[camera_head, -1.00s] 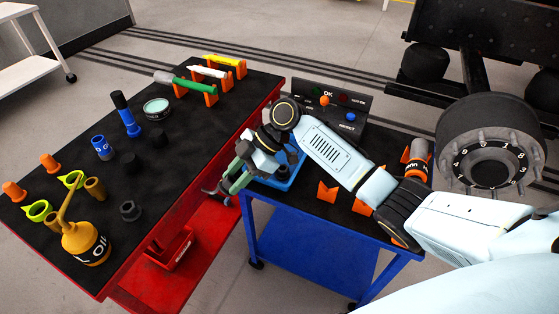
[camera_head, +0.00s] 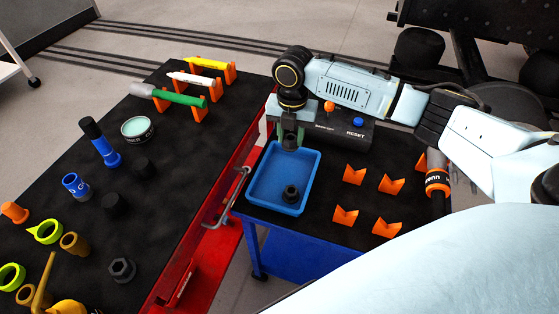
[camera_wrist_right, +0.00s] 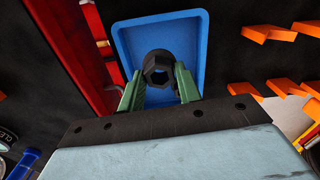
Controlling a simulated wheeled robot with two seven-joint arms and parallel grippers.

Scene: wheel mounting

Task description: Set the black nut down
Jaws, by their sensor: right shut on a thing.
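My right gripper (camera_head: 289,141) is over the far part of the blue tray (camera_head: 307,207) in the head view, with its green fingers pointing down. Its fingers are shut on a black nut (camera_wrist_right: 157,73), which shows between the fingertips in the wrist view with the blue tray (camera_wrist_right: 128,38) behind it. The held nut is mostly hidden in the head view. Another black nut (camera_head: 291,193) lies in the near part of the tray. The gap between the held nut and the tray floor is hard to judge. My left gripper is not in view.
The tray sits on a blue cart beside several orange holders (camera_head: 391,184) and a control box (camera_head: 345,134). A red cart with a black top at left bears another nut (camera_head: 122,269), pens, bottles and rings. The tray floor between the nuts is bare.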

